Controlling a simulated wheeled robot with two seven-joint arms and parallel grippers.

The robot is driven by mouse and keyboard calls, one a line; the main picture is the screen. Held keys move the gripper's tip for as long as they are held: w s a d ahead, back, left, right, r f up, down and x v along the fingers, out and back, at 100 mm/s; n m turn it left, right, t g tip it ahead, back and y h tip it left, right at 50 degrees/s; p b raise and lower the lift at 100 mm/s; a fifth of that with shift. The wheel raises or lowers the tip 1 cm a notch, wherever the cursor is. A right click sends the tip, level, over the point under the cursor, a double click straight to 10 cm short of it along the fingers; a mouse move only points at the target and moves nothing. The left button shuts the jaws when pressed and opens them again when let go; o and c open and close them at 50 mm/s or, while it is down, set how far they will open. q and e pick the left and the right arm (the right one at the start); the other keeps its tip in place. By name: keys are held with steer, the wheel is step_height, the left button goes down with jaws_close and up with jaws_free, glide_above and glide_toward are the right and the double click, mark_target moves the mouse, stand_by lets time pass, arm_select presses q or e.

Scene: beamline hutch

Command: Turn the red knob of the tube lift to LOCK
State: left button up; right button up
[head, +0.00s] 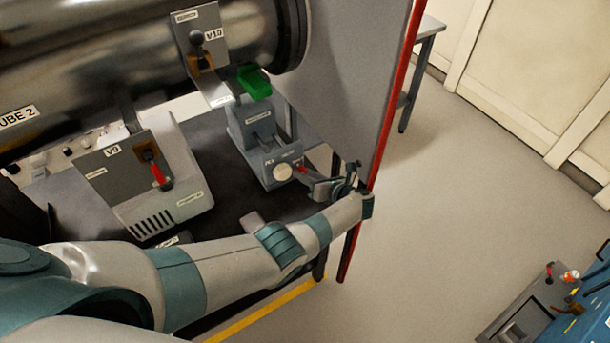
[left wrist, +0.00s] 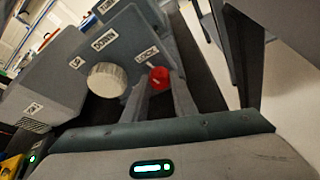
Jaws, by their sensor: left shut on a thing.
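The tube lift (head: 261,136) is a grey box on the dark bench, under the big metal tube. Its front has a white round dial (head: 283,173), which also shows in the left wrist view (left wrist: 107,80). The small red knob (head: 302,168) is to the right of the dial, and in the left wrist view the red knob (left wrist: 158,75) lies just below a label that seems to read LOCK (left wrist: 147,54). My left gripper (head: 306,173) reaches it from the right and is shut on the red knob, one finger on each side. My right gripper is not in view.
A red-edged grey panel (head: 350,90) stands right behind my left wrist. Grey valve boxes with a red handle (head: 158,174) and a dark ball-topped lever (head: 196,38) are to the left. A green block (head: 254,82) sits above the lift.

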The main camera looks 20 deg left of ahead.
arm_select(q)
steer(key=shift+f+m+g+y+b, duration=0.1)
steer(key=shift+m+g+y+b, duration=0.3)
steer(key=shift+m, duration=0.3)
steer(key=o, duration=1)
